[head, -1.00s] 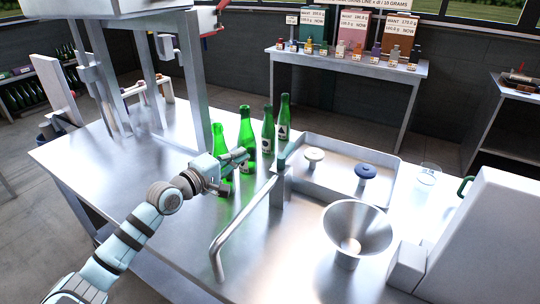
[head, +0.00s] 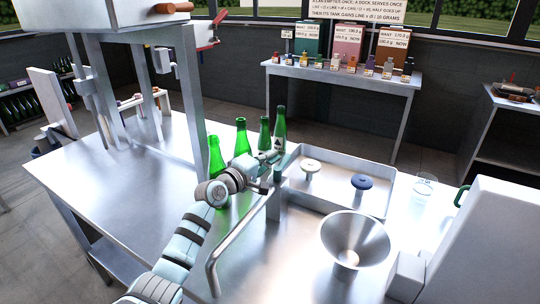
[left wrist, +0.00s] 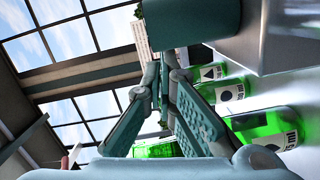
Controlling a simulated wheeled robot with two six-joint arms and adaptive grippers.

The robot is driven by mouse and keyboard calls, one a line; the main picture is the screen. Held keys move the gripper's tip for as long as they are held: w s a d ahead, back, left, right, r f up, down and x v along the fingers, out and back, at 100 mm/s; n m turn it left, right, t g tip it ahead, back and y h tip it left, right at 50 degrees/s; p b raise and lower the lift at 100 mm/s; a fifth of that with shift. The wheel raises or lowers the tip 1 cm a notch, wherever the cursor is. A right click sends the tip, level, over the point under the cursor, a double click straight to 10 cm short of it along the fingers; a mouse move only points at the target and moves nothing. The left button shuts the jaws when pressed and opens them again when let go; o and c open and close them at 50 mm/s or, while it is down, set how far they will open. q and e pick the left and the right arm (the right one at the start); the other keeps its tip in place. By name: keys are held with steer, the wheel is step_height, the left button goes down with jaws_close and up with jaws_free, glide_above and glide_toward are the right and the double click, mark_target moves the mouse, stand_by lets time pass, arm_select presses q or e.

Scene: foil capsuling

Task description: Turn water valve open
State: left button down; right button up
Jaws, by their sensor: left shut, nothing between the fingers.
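No part is plainly marked as the water valve. A grey post (head: 273,207) with a long bent metal pipe (head: 228,245) stands at the near-left corner of a shallow metal tray (head: 330,205); a teal piece tops the post. A white round knob (head: 310,167) and a blue round knob (head: 360,183) stand on stems in the tray. My left gripper (head: 272,168) is shut and empty, close beside the post's top; I cannot tell whether it touches. In the left wrist view its fingers (left wrist: 165,85) point up, below a large teal cylinder (left wrist: 190,20). My right gripper is not in view.
Several green bottles (head: 215,158) stand just behind and left of my left gripper. A metal funnel bowl (head: 355,240) and a pale machine (head: 485,245) are at the right. A clear glass (head: 426,186) stands beyond the tray.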

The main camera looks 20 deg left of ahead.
arm_select(q)
steer(key=shift+w+f, duration=0.1)
steer(key=shift+w+d+f+p, duration=0.1)
steer(key=shift+w+d+p, duration=0.15)
steer(key=shift+d, duration=0.4)
steer(key=shift+a, duration=0.1)
